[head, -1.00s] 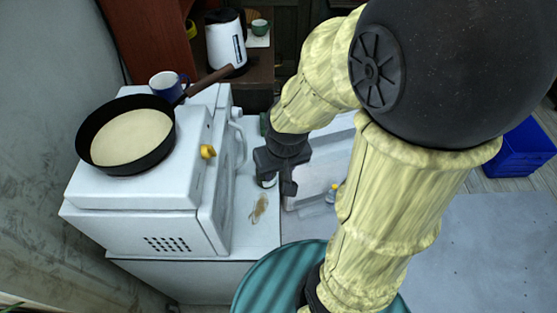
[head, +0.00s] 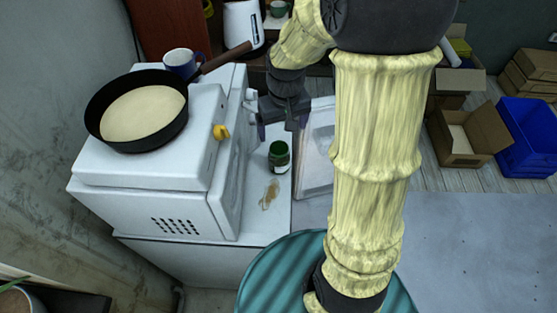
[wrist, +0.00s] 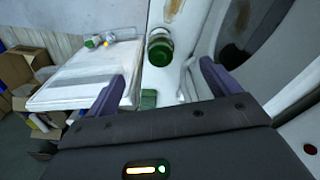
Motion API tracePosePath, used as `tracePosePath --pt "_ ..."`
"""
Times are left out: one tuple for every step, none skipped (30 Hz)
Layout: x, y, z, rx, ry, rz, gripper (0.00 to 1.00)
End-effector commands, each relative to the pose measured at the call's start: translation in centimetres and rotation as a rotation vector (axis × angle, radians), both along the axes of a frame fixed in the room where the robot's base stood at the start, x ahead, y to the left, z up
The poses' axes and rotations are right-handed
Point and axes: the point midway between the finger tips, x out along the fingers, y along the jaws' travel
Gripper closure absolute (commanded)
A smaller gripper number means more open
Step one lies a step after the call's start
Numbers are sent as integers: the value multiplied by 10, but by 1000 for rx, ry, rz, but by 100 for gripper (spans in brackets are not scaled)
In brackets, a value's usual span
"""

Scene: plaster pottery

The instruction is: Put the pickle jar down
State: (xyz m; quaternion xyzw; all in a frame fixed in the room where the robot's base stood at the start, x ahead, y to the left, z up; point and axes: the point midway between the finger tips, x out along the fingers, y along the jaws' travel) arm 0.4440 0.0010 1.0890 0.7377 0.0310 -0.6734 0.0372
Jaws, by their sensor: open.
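The pickle jar (head: 279,156) is green with a pale label and a dark green top. It stands upright on the white counter (head: 262,222), just right of the microwave. The jar also shows in the wrist view (wrist: 159,48), ahead of the fingers and apart from them. My gripper (head: 278,126) is open and empty, above and behind the jar in the head view. Its two purple fingers (wrist: 164,85) are spread wide in the wrist view, with nothing between them.
The white microwave (head: 150,190) stands close on the left, carrying a frying pan (head: 140,108) and a blue mug (head: 181,63). A brown smear (head: 269,195) lies on the counter before the jar. A pale board-like surface (wrist: 85,75) with small bottles lies beside the counter.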

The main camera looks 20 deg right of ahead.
Motion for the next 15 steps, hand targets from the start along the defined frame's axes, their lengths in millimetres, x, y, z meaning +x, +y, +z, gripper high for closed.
tracePosePath --pt "18 0 -12 0 23 14 12" --pt "26 0 -14 0 38 23 12" --pt "35 1 -17 1 53 34 12" --pt "41 2 -20 1 64 41 12" --pt "46 2 -21 1 71 46 12" --pt "51 2 -22 1 80 53 12" --pt "54 3 -23 2 84 57 12" --pt "56 3 -23 2 89 60 12" --pt "57 3 -24 2 93 62 12" --pt "58 3 -23 2 93 64 12" --pt "58 3 -23 2 94 64 12" --pt "58 3 -23 2 94 64 12" --pt "58 3 -22 2 93 64 12" --pt "58 3 -22 2 93 64 12" --pt "58 3 -22 2 93 64 12"
